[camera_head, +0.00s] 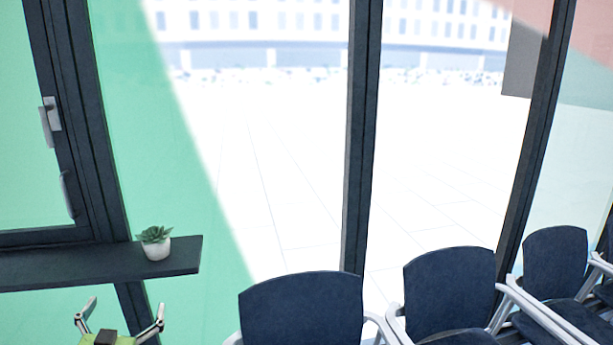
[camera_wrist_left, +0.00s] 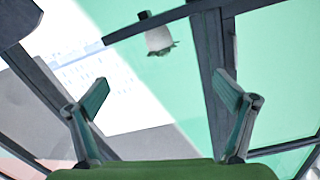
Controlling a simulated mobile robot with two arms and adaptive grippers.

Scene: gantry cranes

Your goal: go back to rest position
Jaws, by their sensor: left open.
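My left gripper (camera_head: 119,322) shows at the bottom left of the head view, below the dark shelf. Its two fingers are spread apart with nothing between them. In the left wrist view the same gripper (camera_wrist_left: 162,92) has its fingers wide apart and empty, over its green body. My right gripper is not in the head view or the left wrist view.
A dark shelf (camera_head: 100,267) holds a succulent in a white pot (camera_head: 156,247); the pot shows upside down in the left wrist view (camera_wrist_left: 158,40). Several dark chairs (camera_head: 301,308) line the bottom right. Tall windows with dark frames (camera_head: 361,130) stand behind.

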